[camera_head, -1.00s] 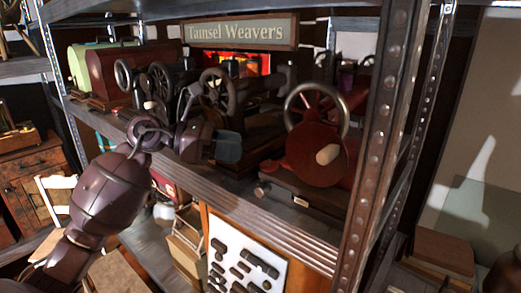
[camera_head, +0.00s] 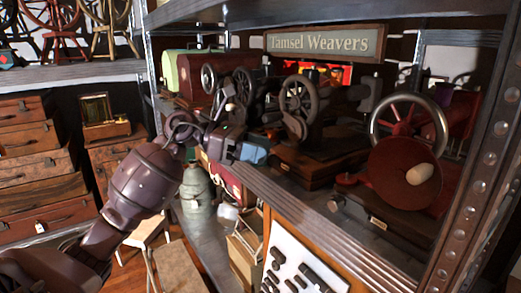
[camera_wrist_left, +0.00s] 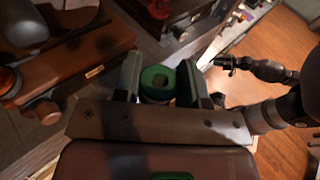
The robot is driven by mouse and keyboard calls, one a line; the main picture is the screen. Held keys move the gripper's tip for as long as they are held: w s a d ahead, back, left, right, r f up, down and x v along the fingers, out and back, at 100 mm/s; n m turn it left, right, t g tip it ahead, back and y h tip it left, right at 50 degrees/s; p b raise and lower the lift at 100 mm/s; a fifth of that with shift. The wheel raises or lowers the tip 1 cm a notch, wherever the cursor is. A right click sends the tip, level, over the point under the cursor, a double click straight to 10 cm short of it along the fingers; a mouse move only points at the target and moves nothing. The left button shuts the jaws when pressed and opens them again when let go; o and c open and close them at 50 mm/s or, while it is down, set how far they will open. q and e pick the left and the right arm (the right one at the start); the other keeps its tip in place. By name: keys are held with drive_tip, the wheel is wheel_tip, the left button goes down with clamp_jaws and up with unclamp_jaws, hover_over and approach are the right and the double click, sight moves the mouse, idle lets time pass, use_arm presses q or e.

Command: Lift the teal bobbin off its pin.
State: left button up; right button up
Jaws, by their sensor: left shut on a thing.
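My left gripper (camera_head: 247,150) hangs at the front edge of the shelf, left of the dark sewing machines. The bobbin's lower part is hidden by the gripper body. No pin shows clearly under the bobbin.
Sewing machines line the shelf (camera_head: 316,221), with a black one (camera_head: 318,110) and a red one with a large disc (camera_head: 404,172) to the right. A sign (camera_head: 325,44) hangs above. A wooden chest of drawers (camera_head: 40,165) stands left. Open floor shows below my arm.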

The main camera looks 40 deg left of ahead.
drive_tip(key=shift+r, duration=0.1)
